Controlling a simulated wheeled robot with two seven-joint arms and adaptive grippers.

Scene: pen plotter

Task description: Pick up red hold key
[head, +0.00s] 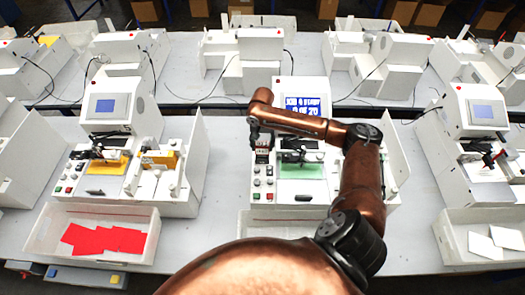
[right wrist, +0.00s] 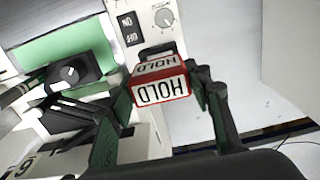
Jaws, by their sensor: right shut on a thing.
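The red hold key (right wrist: 160,92) is a block with red edges and white faces marked HOLD. In the right wrist view it sits between the two fingers of my right gripper (right wrist: 165,105), which is shut on it. In the head view my right gripper (head: 262,150) points down over the left side of the middle white plotter (head: 286,200), by its control panel. The key is mostly hidden there by the gripper. I cannot tell whether the key touches the panel. My left gripper is not in view.
The plotter's green plate (head: 301,172) and blue screen (head: 303,104) are beside and behind the gripper. An ON/OFF switch and knob (right wrist: 162,18) are close to the key. A tray of red sheets (head: 100,238) stands at left, one with white cards (head: 480,240) at right.

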